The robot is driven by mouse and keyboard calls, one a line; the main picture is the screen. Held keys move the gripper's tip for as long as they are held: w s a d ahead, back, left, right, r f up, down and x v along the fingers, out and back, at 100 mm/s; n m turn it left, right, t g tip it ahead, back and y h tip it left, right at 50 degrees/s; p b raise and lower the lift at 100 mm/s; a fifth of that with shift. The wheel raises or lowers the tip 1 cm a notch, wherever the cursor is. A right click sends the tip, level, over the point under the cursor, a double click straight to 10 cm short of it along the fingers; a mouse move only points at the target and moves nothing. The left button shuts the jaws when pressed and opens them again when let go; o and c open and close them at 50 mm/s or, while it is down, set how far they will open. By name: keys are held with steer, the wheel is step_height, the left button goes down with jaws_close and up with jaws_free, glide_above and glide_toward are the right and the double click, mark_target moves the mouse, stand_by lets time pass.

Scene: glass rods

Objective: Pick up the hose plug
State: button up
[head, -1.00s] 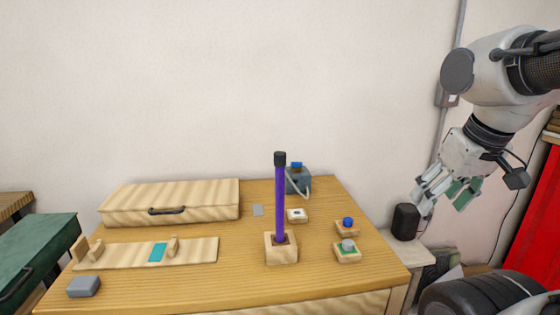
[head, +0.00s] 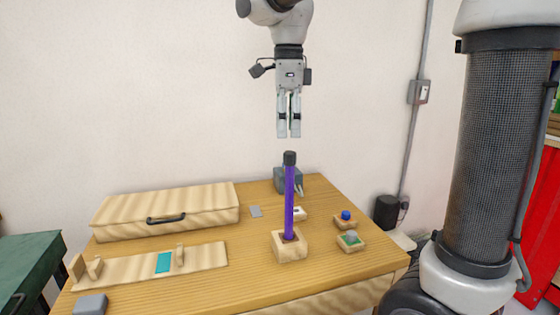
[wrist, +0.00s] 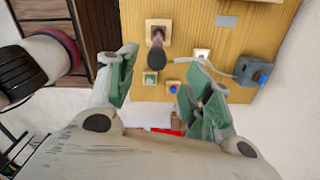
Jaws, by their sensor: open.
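The grey box (head: 288,181) stands at the back right of the table, with a pale grey hose (head: 298,189) curving down from its right side. In the wrist view the box (wrist: 253,71) is at the upper right, and the hose (wrist: 222,72) runs left from it towards a small pale block (wrist: 201,54). I cannot clearly make out the plug at the hose end. My gripper (head: 289,132) points down, high above the table, over the black-capped purple rod in the head view. It is open and empty; its green-padded fingers stand apart in the wrist view.
The purple rod (head: 289,203) stands upright in a wooden block (head: 291,247). Small blocks with a blue knob (head: 346,217) and a grey-green knob (head: 350,238) sit to its right. A lidded wooden case (head: 168,205) and a wooden rack (head: 131,269) lie left.

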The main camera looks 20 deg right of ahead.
mark_target(290, 153)
steer(key=f, duration=0.7)
steer(key=shift+s+d+f, duration=0.2)
steer(key=shift+s+f, duration=0.05)
steer(key=shift+f, duration=0.05)
steer(key=shift+c, duration=0.4)
steer(key=c, duration=1)
